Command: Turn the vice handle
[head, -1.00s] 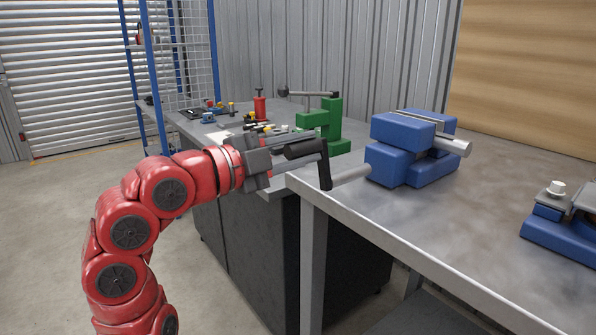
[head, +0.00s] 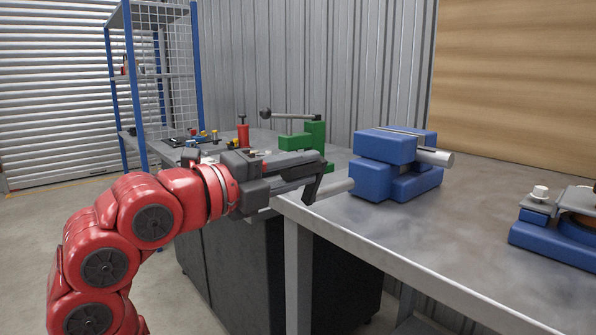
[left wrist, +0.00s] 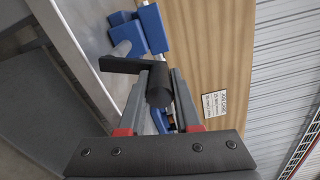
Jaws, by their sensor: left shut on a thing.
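The blue vice (head: 384,178) stands on the grey workbench at the right of the middle in the head view. Its grey screw shaft (head: 338,188) sticks out to the left and ends in a black crank handle (head: 311,191). My left gripper (head: 308,163) is shut on the grip of this handle; the fingers partly hide the grip in the head view. The crank arm leans, with its grip end up and to the right. In the left wrist view the black grip (left wrist: 158,85) lies between the two fingers, with the vice (left wrist: 153,28) beyond. My right gripper is not in view.
A second blue device (head: 550,235) stands at the bench's right end. A blue-framed rack (head: 197,70) is at the back left. The workbench (head: 440,235) in front of the vice is clear.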

